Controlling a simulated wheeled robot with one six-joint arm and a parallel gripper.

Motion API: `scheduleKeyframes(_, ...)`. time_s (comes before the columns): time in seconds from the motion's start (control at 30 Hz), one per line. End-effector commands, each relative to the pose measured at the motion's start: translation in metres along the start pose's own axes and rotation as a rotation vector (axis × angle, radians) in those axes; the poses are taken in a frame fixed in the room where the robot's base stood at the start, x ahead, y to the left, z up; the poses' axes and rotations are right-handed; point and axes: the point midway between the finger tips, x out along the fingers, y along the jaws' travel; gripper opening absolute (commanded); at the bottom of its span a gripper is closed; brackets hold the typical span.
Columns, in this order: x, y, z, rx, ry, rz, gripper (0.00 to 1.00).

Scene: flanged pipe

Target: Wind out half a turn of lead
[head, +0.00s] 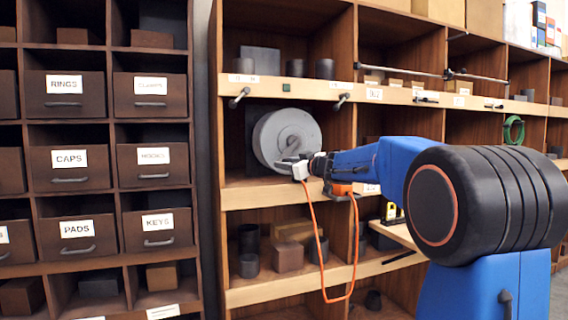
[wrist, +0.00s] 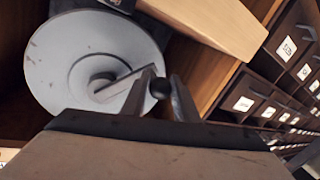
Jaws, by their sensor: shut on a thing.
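A round grey reel (head: 276,134) stands upright in an open shelf bay. Its broad face and hub also show in the wrist view (wrist: 62,62). A flat crank arm (wrist: 122,84) runs from the hub to a dark round knob (wrist: 160,88) near the lower right of the disc. My gripper (head: 297,168) is at the lower right of the reel in the head view. In the wrist view its two fingers (wrist: 161,92) are on either side of the knob, shut on it. No lead can be made out on the reel.
A wooden rail (head: 300,88) with pegs runs above the reel's bay. The shelf board (head: 250,194) is just below it, with blocks and cylinders (head: 288,257) underneath. Labelled drawers (head: 65,168) fill the left. An orange cable (head: 318,260) loops down beside my wrist.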

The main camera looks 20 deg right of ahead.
Motion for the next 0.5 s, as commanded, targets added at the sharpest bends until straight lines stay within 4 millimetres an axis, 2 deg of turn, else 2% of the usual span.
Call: scheduleKeyframes(0.5, -0.012, 0.029, 0.031, -0.435, -0.143, -0.026, 0.0)
